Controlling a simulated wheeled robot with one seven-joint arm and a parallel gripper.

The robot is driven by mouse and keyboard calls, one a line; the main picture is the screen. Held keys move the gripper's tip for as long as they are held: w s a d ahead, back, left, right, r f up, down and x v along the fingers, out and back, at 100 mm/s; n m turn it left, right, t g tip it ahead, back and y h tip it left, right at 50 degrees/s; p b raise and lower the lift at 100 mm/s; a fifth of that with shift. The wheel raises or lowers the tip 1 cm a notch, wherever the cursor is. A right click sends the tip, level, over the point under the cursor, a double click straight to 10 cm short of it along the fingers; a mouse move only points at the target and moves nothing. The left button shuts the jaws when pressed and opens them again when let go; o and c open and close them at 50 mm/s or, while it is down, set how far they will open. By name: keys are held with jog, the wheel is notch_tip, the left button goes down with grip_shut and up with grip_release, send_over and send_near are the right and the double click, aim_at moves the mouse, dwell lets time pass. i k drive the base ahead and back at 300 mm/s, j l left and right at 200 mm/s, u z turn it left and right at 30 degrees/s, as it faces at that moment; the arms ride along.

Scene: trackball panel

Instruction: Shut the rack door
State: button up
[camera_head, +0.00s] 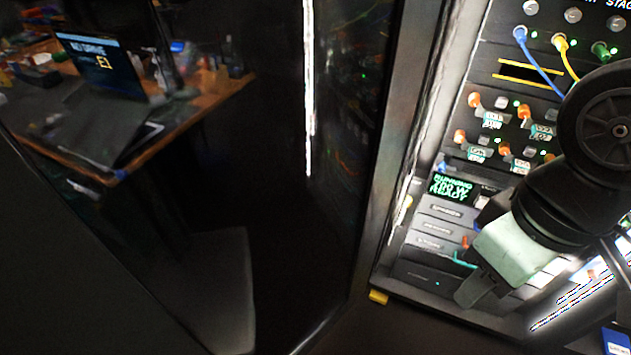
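The rack (445,215) stands at the right with its front uncovered, showing lit panels, knobs and cables. The rack door (345,200) is a dark, glossy panel left of the rack opening. It stands open, with faint lights and a bright vertical streak showing in it. Its far left extent is hard to make out in the dark. My gripper (478,290) is in front of the lower rack panels, pointing down and left, apart from the door. One grey finger shows below its pale green body; the finger gap is hidden. It holds nothing that I can see.
A wooden desk (205,100) with a dark laptop (100,65) and clutter is at the upper left. A small yellow block (378,297) is at the rack's lower left corner. A blue object (616,340) is at the lower right. The floor before the door is dark.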

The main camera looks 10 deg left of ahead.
aim_at(177, 176)
jog(key=k+j+z, duration=0.3)
jog(key=k+j, duration=0.65)
jog(key=k+j+z, duration=0.1)
jog(key=j, duration=0.35)
jog(key=k+j+z, duration=0.15)
jog(key=j, duration=0.25)
jog(key=k+j+z, duration=0.1)
jog(key=k+j, duration=0.15)
jog(key=j, duration=0.15)
jog(key=k+j+z, duration=0.15)
jog(key=j, duration=0.25)
jog(key=k+j+z, duration=0.1)
jog(key=k+j, duration=0.25)
jog(key=j, duration=0.45)
jog(key=z, duration=0.05)
